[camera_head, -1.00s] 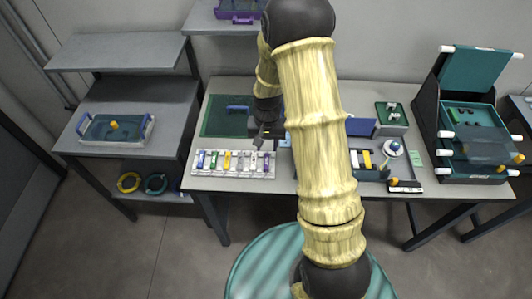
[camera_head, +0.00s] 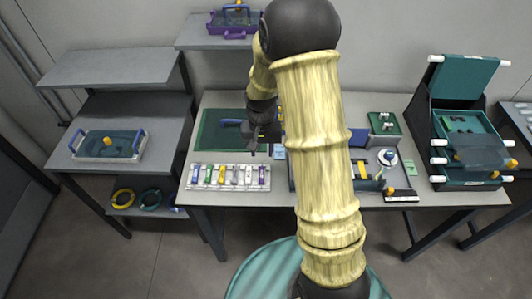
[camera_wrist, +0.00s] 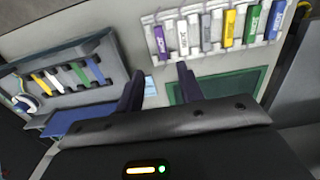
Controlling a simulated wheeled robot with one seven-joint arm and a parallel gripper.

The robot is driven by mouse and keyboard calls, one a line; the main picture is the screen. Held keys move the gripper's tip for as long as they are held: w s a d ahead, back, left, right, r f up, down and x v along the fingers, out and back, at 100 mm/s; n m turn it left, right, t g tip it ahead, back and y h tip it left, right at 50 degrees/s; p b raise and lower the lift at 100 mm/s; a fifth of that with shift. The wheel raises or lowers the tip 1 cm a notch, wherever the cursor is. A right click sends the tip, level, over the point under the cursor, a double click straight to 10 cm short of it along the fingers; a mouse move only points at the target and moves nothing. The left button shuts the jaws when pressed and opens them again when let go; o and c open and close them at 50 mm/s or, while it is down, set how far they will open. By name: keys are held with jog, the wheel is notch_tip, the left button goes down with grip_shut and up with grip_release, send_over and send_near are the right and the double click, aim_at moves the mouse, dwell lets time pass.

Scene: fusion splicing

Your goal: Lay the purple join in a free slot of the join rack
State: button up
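The purple join (camera_head: 262,176) lies in the right-end slot of the pale join rack (camera_head: 228,187), at the table's front left. In the wrist view it shows at the rack's left end (camera_wrist: 159,40), beside a white join (camera_wrist: 182,38). Grey, yellow, green and blue joins fill slots farther along. My gripper (camera_head: 262,152) is above the table, behind the rack's right end and apart from it. In the wrist view my gripper (camera_wrist: 160,85) has its two dark fingers spread, with nothing between them. My arm hides part of the table's middle.
A green mat (camera_head: 212,130) lies behind the rack. A grey holder (camera_wrist: 50,85) with several coloured bars stands right of my arm in the head view, with a blue lid (camera_head: 358,137). A blue-handled tray (camera_head: 92,150) is on the left shelf; a teal tiered unit (camera_head: 468,150) stands right.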

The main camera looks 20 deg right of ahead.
jog(key=s+r+n+t, duration=0.2)
jog(key=s+r+n, duration=0.1)
jog(key=s+r, duration=0.7)
jog(key=s, duration=0.4)
jog(key=shift+t, duration=0.3)
jog(key=shift+a, duration=0.15)
